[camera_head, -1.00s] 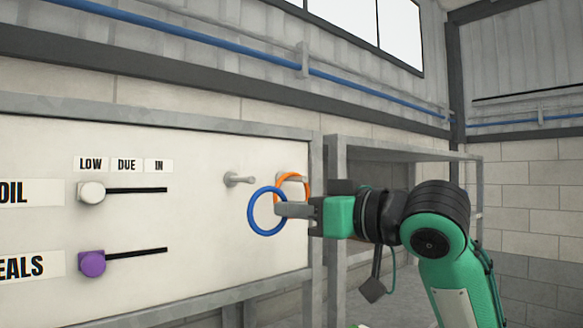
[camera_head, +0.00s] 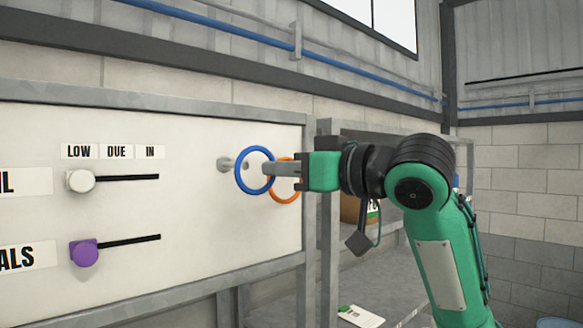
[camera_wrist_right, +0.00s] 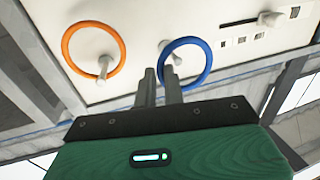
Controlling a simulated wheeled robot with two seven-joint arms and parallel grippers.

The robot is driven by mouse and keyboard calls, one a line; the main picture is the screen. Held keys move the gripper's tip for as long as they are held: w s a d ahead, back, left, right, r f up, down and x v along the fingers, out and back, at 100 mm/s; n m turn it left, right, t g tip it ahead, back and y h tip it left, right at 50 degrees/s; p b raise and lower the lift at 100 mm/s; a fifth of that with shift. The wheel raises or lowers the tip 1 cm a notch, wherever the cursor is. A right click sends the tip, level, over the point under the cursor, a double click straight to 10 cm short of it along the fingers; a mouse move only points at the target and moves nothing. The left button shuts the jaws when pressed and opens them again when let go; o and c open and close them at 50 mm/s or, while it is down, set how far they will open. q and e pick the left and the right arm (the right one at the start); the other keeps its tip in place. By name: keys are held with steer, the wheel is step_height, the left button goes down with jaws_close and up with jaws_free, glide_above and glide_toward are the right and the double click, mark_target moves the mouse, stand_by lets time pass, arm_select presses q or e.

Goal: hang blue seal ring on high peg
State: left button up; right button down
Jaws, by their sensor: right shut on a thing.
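My right gripper (camera_head: 268,168) is shut on the blue ring (camera_head: 255,193), holding it by its right side in front of the white board. A grey peg (camera_head: 225,164) sticks out of the board just left of the ring, and its end shows through the ring's opening. In the right wrist view the blue ring (camera_wrist_right: 209,65) is beside my fingers (camera_wrist_right: 160,85), with the peg (camera_wrist_right: 168,50) visible inside its outline. I cannot tell whether the ring is around the peg or only in front of it. My left gripper is out of view.
An orange ring (camera_head: 285,202) hangs on another peg (camera_wrist_right: 103,68), behind my right fingers in the head view. The board (camera_head: 190,240) carries white (camera_head: 80,181) and purple (camera_head: 83,252) slider knobs. A grey metal shelf frame (camera_head: 325,270) stands to the right.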

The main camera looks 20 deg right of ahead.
steer(key=shift+w+a+f, duration=0.2)
steer(key=shift+w+a, duration=0.15)
steer(key=shift+w, duration=0.65)
steer(key=shift+w+a+f, duration=0.25)
steer(key=shift+w+a, duration=0.15)
steer(key=shift+w, duration=0.55)
steer(key=shift+w+a+f, duration=0.2)
steer(key=shift+w+a, duration=0.15)
steer(key=shift+w, duration=0.65)
steer(key=c, duration=1.4)
jaws_free()
steer(key=shift+c, duration=0.2)
steer(key=shift+s, duration=0.1)
